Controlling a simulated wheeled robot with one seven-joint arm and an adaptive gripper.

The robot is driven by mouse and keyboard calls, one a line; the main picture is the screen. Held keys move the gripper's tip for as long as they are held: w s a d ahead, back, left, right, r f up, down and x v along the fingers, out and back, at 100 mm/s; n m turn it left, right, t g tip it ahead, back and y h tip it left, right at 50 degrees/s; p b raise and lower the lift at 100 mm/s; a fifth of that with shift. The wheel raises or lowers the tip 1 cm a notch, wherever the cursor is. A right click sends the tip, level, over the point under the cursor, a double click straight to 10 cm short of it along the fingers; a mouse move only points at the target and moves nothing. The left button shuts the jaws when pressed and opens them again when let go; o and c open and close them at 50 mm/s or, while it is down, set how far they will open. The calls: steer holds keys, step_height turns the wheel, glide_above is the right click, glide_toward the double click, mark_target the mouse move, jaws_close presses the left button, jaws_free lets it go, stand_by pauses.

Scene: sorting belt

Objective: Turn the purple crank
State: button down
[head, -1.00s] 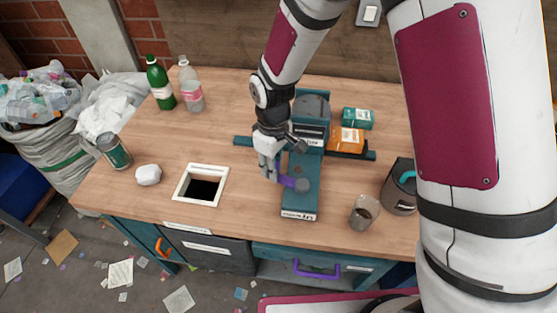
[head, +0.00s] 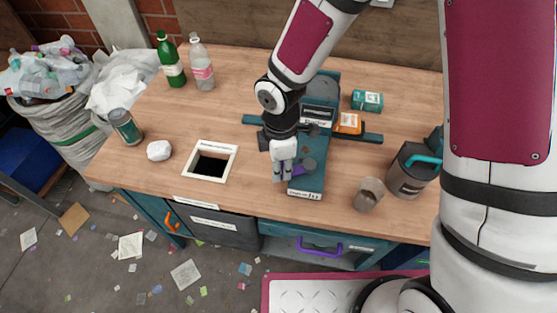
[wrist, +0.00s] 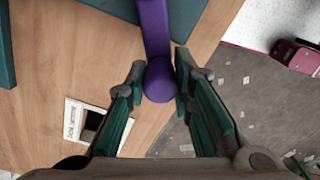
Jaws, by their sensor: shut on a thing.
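The purple crank (head: 299,170) sits on the teal machine (head: 309,183) in the middle of the workbench. In the head view my gripper (head: 284,173) is at the crank's outer end, on the left side of the machine, and hides part of it. In the wrist view the purple crank (wrist: 153,30) runs down from the top to a round knob. My gripper (wrist: 160,80) is shut on this knob, with one finger on each side.
A square opening with a white rim (head: 231,165) lies left of the machine. A crumpled white piece (head: 159,151), a can (head: 125,127) and two bottles (head: 202,65) stand farther left. A glass (head: 368,195) and a grey jug (head: 408,172) stand at right. Small boxes (head: 367,100) lie behind.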

steer(key=shift+s+d+n, duration=0.2)
steer(key=shift+s+n, duration=0.45)
steer(key=shift+n, duration=0.05)
steer(key=c, duration=1.4)
jaws_free()
steer(key=shift+o, duration=0.2)
steer(key=shift+w+r, duration=0.1)
steer(key=shift+r, duration=0.25)
step_height(320, 180, up, 11)
steer(key=shift+r, duration=0.15)
